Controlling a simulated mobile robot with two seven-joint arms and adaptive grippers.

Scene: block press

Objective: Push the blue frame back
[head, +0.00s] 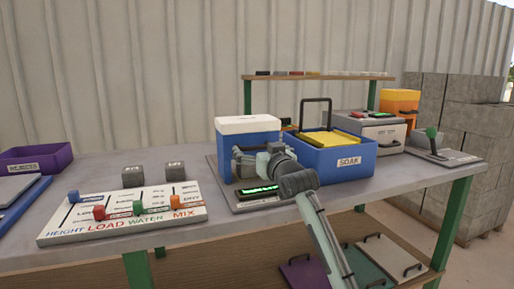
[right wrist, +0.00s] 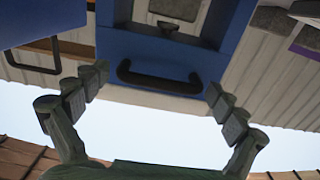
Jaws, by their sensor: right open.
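The blue frame (head: 262,138) with a white block-like top (head: 250,125) stands on a grey base plate near the middle of the table in the head view. In the right wrist view the blue frame (right wrist: 190,50) fills the upper middle, with a dark handle (right wrist: 160,79) on its face. My right gripper (head: 252,158) is in front of the frame and partly hides it. In the right wrist view its fingers (right wrist: 157,84) are spread open on either side of the handle, holding nothing. Contact with the frame cannot be told. My left gripper is out of view.
A blue SOAK bin (head: 345,163) with yellow contents stands close on the right. A lit green display (head: 258,191) is on the base plate's front. A white slider board (head: 125,217) and two grey blocks lie left. A purple bin (head: 38,158) is far left.

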